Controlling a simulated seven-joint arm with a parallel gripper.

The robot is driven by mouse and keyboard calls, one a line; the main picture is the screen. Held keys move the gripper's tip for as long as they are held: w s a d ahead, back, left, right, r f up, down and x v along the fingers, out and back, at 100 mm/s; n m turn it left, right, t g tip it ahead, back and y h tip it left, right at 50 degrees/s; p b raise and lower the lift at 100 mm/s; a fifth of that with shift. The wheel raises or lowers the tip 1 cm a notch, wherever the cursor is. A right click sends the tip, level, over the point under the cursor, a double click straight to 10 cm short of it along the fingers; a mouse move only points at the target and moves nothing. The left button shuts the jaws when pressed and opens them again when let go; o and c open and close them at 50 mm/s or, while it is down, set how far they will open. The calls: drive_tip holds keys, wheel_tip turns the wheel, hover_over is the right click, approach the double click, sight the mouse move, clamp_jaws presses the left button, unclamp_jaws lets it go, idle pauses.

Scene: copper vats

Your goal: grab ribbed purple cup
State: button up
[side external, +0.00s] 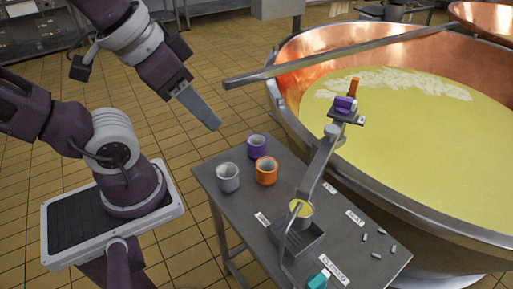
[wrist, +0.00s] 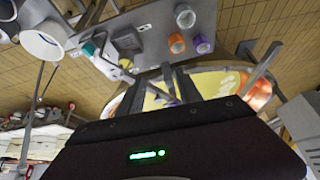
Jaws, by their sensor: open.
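The purple cup (side external: 257,147) stands upright on the grey metal table, near its far left corner. An orange cup (side external: 266,171) stands close in front of it, and a grey cup (side external: 228,178) stands to the left of the orange one. My gripper (side external: 216,126) is in the air above and to the left of the purple cup, apart from it and empty. In the wrist view the purple cup (wrist: 202,44) shows beyond the fingers, beside the orange cup (wrist: 176,43). Its ribbing is too small to make out.
A large copper vat (side external: 400,190) of yellow liquid stands right of the table (side external: 222,203). A metal post with a small platform (side external: 347,117) holding purple and orange items rises near the vat. A teal object (side external: 318,280) and several small grey pieces lie at the table's front.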

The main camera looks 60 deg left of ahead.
drive_tip(key=o, duration=0.6)
drive_tip(key=shift+c, duration=0.2)
drive_tip(key=w+d+f+n+g+h, duration=0.4)
drive_tip(key=w+d+n+g+h, duration=0.3)
drive_tip(key=h, duration=0.3)
drive_tip(key=n+t, duration=1.4)
drive_tip(key=n, duration=0.5)
hover_over(265, 145)
drive_tip(key=s+d, duration=0.1)
drive_tip(key=d, duration=0.3)
wheel_tip(265, 145, down, 14)
drive_tip(key=f, duration=0.1)
drive_tip(key=s+a+f+n+y, duration=0.1)
drive_tip(key=a+f+n+y, duration=0.1)
drive_tip(key=f, duration=0.1)
drive_tip(key=s+a+f+n+y, duration=0.1)
drive_tip(key=a+f+n+y, duration=0.1)
drive_tip(key=f, duration=0.2)
drive_tip(key=s+a+f+n+y, duration=0.1)
drive_tip(key=s+a+f+n, duration=0.1)
drive_tip(key=a+f, duration=0.1)
drive_tip(key=shift+f+t+y, duration=0.15)
drive_tip(key=shift+t+y, duration=0.15)
drive_tip(key=shift+y, duration=0.1)
drive_tip(key=shift+n, duration=0.3)
drive_tip(key=x, duration=0.7)
drive_tip(key=shift+s+a+f, duration=0.1)
drive_tip(key=shift+a+f, duration=0.15)
drive_tip(key=shift+f, duration=0.1)
